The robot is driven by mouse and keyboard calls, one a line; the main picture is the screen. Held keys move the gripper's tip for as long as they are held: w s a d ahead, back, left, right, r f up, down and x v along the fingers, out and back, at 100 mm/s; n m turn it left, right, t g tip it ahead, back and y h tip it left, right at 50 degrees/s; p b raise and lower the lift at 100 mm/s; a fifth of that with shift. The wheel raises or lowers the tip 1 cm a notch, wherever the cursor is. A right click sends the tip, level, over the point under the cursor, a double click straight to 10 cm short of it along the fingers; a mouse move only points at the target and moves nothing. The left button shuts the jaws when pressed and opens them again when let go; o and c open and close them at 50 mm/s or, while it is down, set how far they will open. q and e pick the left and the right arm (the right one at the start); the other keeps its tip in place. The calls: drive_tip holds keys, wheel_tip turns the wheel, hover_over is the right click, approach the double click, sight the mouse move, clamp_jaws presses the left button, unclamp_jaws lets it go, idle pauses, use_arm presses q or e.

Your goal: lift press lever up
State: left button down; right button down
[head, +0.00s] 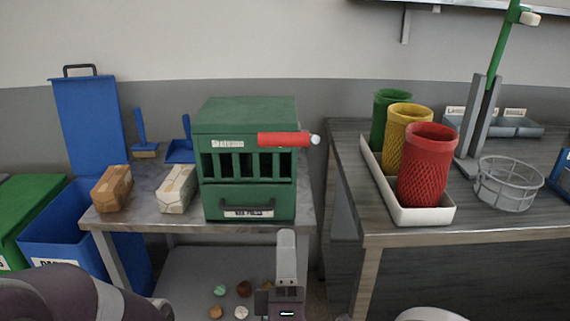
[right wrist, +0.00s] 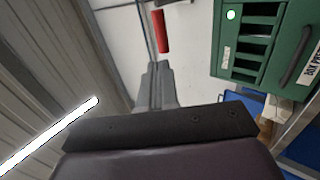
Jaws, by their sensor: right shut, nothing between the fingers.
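The press is a green box-shaped unit (head: 245,115) on the left table, with a barred front and a green drawer below. Its red lever (head: 283,139) lies about level across the upper front and sticks out past the right edge, ending in a pale knob (head: 315,139). In the right wrist view, the red lever (right wrist: 161,31) shows beyond the fingertips and the green press (right wrist: 262,45) is at upper right. My right gripper (head: 286,236) is shut and empty, below the lever and apart from it in the picture. My left gripper is not in view.
Two wrapped parcels (head: 178,188) (head: 112,188) lie left of the press. The right table (head: 400,233) holds a white tray (head: 430,215) with green, yellow and red mesh bins, and a wire basket (head: 507,184). A gap separates the tables. Blue bins stand at left.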

approach(285, 136)
drive_tip(key=w+f+x, duration=0.1)
drive_tip(key=x, duration=0.5)
drive_tip(key=shift+s+f+p, duration=0.15)
drive_tip(key=shift+s+p, duration=0.15)
drive_tip(key=shift+p, duration=0.1)
